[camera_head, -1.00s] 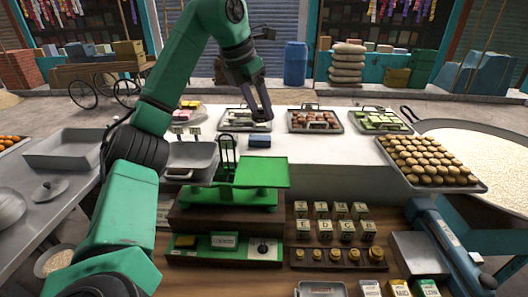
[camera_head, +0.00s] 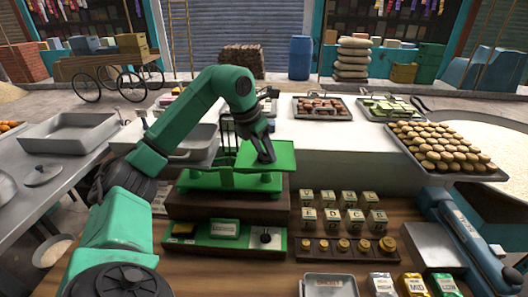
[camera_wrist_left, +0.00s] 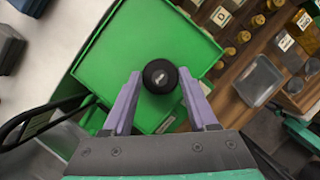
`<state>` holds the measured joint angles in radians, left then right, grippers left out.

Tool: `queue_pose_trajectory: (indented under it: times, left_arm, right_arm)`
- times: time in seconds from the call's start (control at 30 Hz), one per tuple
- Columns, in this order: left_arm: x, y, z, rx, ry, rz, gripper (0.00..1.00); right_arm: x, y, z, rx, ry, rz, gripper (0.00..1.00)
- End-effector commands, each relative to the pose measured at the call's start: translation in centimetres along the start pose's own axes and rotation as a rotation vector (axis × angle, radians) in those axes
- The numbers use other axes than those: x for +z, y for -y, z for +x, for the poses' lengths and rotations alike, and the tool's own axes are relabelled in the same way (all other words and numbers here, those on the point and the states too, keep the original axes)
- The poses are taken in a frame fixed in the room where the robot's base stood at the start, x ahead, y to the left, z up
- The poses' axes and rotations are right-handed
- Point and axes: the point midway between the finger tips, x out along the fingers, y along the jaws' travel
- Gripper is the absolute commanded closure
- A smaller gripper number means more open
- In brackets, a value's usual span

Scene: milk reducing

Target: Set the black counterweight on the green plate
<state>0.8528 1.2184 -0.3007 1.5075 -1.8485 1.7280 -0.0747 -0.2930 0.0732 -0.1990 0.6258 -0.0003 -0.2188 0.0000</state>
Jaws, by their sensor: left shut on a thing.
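My left gripper (camera_head: 262,150) is over the green plate (camera_head: 284,151) of the green balance scale (camera_head: 205,180). In the left wrist view, the gripper (camera_wrist_left: 160,98) is shut on the black counterweight (camera_wrist_left: 160,76), a small round dark piece with a light mark on top. The green plate (camera_wrist_left: 108,62) lies directly below it, with bare plate around it. I cannot tell whether the counterweight touches the plate. In the head view the counterweight is hard to tell from the dark fingers. My right gripper is not in view.
A metal pan (camera_head: 196,142) sits on the scale's left side. Labelled cubes (camera_head: 352,222) and brass weights (camera_head: 343,246) stand in front at the right. Behind, trays of sweets (camera_head: 322,108) stand on the white counter (camera_head: 345,142). A tray of round brown sweets (camera_head: 440,148) is at the right.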

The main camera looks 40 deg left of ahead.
Motion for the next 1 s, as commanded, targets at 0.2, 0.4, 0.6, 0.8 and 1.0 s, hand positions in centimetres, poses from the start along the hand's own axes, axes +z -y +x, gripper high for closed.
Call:
queue_pose_trajectory:
  times: [0.2, 0.4, 0.6, 0.8, 1.0]
  left_arm:
    - [0.1, 0.0, 0.0, 0.000, 0.003, -0.001, 1.00]
    - [0.0, 0.0, 0.1, 0.000, 0.001, -0.001, 0.11]
    - [0.0, 0.0, 0.1, -0.001, 0.001, -0.001, 0.11]
    - [0.1, 0.0, -0.9, 0.000, 0.003, -0.001, 0.11]
    - [0.2, 0.0, -5.9, 0.001, 0.009, -0.001, 0.11]
  right_arm:
    - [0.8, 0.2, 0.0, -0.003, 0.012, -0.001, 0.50]
    - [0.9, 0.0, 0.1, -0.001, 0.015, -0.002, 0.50]
    - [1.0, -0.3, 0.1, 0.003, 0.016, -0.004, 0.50]
    - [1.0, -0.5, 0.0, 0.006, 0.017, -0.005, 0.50]
    - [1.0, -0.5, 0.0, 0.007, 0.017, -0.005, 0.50]
